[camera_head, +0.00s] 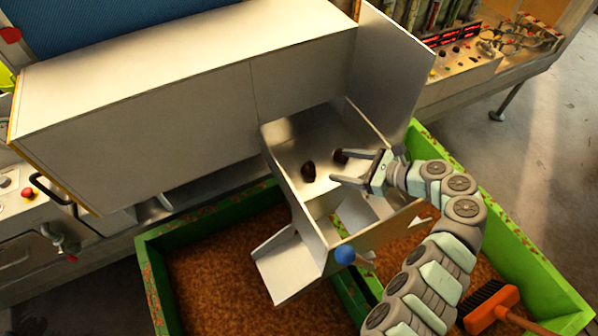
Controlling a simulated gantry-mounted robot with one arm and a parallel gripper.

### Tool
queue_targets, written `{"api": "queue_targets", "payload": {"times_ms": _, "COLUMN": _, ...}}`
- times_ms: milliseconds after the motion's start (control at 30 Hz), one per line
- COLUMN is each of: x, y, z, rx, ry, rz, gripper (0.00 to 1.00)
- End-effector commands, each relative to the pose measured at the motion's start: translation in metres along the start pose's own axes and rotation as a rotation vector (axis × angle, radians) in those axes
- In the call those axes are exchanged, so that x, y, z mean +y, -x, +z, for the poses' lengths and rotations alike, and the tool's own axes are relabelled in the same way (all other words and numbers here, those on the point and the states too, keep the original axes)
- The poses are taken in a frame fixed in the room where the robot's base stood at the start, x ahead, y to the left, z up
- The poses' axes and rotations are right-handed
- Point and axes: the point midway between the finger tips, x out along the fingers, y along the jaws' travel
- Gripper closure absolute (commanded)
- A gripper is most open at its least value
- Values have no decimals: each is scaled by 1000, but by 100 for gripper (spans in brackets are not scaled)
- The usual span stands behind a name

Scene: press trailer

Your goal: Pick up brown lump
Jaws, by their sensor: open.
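A dark brown lump (309,171) lies on the metal tray (300,143), left of my gripper. A second dark brown lump (341,156) lies on the same tray, close to the upper fingertip. My gripper (341,167) is open, with its two fingers pointing left over the tray. The second lump is at the upper finger's tip; I cannot tell whether they touch. A darker patch at the tray's upper left is too shadowed to make out.
Metal walls enclose the tray, with a tall panel (388,65) behind. A chute (287,268) and a blue ball knob (345,254) are in front. Green bins (190,228) of brown granules lie below. An orange brush (492,305) is at lower right.

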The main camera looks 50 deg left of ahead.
Motion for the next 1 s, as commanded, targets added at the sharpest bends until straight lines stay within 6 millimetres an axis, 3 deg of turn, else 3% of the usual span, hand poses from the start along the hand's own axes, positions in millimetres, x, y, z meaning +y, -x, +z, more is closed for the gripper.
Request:
{"api": "queue_targets", "payload": {"times_ms": 33, "x": 7, "y": -12, "z": -12, "rx": 6, "ry": -48, "rz": 18, "gripper": 33}}
{"api": "queue_targets", "payload": {"times_ms": 133, "x": 15, "y": -24, "z": -20, "rx": 15, "ry": -106, "rz": 36, "gripper": 33}}
{"api": "queue_targets", "payload": {"times_ms": 467, "x": 18, "y": -56, "z": -20, "rx": 18, "ry": -115, "rz": 38, "gripper": 33}}
{"api": "queue_targets", "payload": {"times_ms": 700, "x": 22, "y": -91, "z": -21, "rx": 17, "ry": -113, "rz": 40, "gripper": 33}}
{"api": "queue_targets", "payload": {"times_ms": 1000, "x": 21, "y": -95, "z": -23, "rx": 18, "ry": -112, "rz": 34, "gripper": 36}}
